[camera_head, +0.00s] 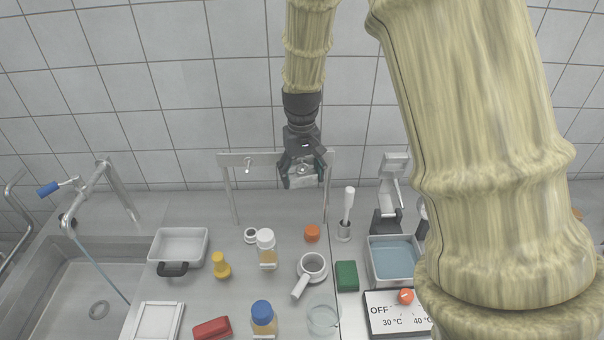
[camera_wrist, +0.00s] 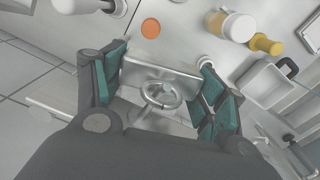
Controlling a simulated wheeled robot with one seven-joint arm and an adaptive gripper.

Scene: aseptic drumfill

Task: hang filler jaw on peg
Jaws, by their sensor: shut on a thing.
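My gripper (camera_head: 302,170) is shut on the filler jaw (camera_head: 303,182), a grey metal piece held up in front of the rail, near its right end. In the wrist view my gripper (camera_wrist: 160,92) has its teal pads on either side of the filler jaw (camera_wrist: 148,73), which shows as a metal plate with a ring. A small peg (camera_head: 248,165) sticks out of the rail to the left of my gripper, apart from the jaw. The rail's right part is partly hidden behind my gripper, so I cannot tell whether another peg is there.
The rail (camera_head: 232,158) stands on two posts at the tiled wall. Below are an orange cap (camera_head: 312,233), a white-capped bottle (camera_head: 266,240), a yellow piece (camera_head: 221,265) and a strainer-like cup (camera_head: 312,267). A white pestle (camera_head: 347,205) stands to the right. A sink (camera_head: 85,290) is at left.

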